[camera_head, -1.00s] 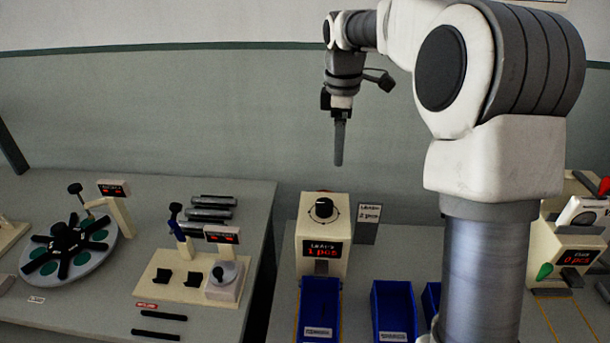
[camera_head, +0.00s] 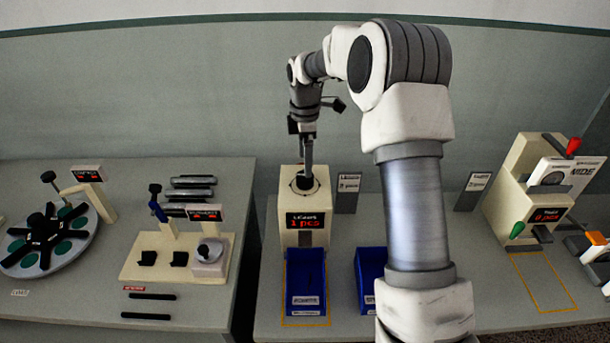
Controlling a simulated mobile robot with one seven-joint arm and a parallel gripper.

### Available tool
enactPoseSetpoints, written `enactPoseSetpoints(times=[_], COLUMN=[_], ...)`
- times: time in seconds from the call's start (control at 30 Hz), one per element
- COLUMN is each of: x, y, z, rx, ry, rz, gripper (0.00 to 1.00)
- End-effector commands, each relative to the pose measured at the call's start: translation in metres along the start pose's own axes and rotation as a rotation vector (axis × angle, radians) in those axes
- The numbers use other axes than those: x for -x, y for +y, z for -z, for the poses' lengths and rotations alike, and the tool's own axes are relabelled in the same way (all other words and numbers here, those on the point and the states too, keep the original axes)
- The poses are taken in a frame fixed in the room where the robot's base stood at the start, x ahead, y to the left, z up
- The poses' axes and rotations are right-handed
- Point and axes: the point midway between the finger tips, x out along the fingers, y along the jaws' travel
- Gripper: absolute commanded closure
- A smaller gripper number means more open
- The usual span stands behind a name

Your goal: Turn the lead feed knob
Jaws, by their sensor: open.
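The lead feeder is a cream box (camera_head: 287,238) with a red-lit display (camera_head: 305,220) reading a leads label and "1 pcs". Its black knob (camera_head: 304,183) is on the top face, inside a ring marking. My gripper (camera_head: 307,172) points down at the knob, with its fingertips at or just over it. The fingers hide part of the knob. The picture is too small to tell whether they touch it.
A grey sign (camera_head: 347,193) stands right of the feeder. A blue bin (camera_head: 305,280) sits in front, with another blue bin (camera_head: 369,270) beside it. A winding fixture (camera_head: 170,262) is on the left table; a taller cream machine (camera_head: 520,210) stands at right.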

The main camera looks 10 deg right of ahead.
Motion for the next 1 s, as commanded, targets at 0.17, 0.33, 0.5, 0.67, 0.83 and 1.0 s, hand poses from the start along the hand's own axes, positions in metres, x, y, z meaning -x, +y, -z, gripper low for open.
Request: enactPoseSetpoints(times=[0.17, 0.33, 0.5, 0.67, 0.83, 1.0], x=[-0.035, -0.054, -0.061, -0.061, -0.061, -0.061], y=[-0.001, 0.0, 0.0, 0.0, 0.0, 0.0], z=[0.0, 0.0, 0.0, 0.0, 0.0, 0.0], rx=[0.0, -0.001, -0.001, -0.001, -0.001, -0.001], ry=[0.0, 0.0, 0.0, 0.0, 0.0, 0.0], rz=[0.004, 0.001, 0.0, 0.0, 0.0, 0.0], gripper=[0.11, 0.11, 0.11, 0.11, 0.29, 0.59])
